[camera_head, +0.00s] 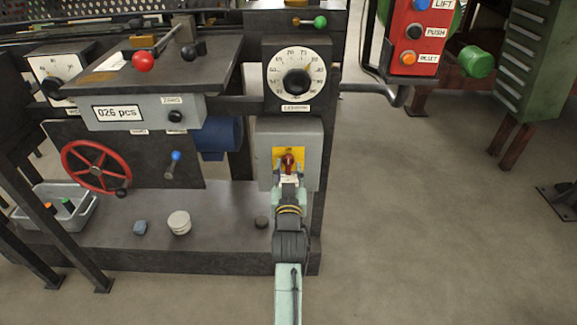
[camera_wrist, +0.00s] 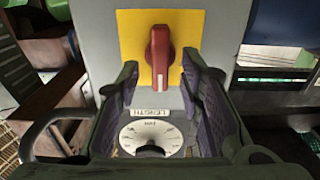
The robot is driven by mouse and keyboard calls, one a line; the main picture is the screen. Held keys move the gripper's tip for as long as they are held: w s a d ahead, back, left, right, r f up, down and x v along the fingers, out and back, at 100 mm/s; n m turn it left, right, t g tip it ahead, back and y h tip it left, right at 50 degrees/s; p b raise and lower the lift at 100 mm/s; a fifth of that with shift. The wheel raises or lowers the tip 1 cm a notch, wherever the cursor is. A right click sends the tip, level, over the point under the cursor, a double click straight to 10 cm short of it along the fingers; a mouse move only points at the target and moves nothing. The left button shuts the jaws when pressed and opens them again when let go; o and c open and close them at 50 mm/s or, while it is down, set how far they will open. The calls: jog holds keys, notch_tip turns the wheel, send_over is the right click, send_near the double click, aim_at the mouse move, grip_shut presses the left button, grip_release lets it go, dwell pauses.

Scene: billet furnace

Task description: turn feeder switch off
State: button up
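The feeder switch is a red rotary handle (camera_head: 288,159) on a yellow plate (camera_head: 276,154), on the front of a grey box (camera_head: 308,143). In the wrist view the red handle (camera_wrist: 160,52) stands upright in the picture, in the middle of the yellow plate (camera_wrist: 190,35). My gripper (camera_head: 289,171) is in front of the box, at the switch. In the wrist view my gripper (camera_wrist: 158,77) is open, with one dark finger on each side of the handle's lower end. Gaps show between handle and fingers; I see no contact. In the head view the gripper partly covers the switch.
A length dial (camera_head: 297,82) sits just above the box. A red handwheel (camera_head: 97,166), a blue-tipped lever (camera_head: 174,165) and a counter box (camera_head: 141,112) are to the left. A red push-button panel (camera_head: 410,38) hangs at the upper right.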

jog(key=shift+w, duration=0.55)
grip_shut()
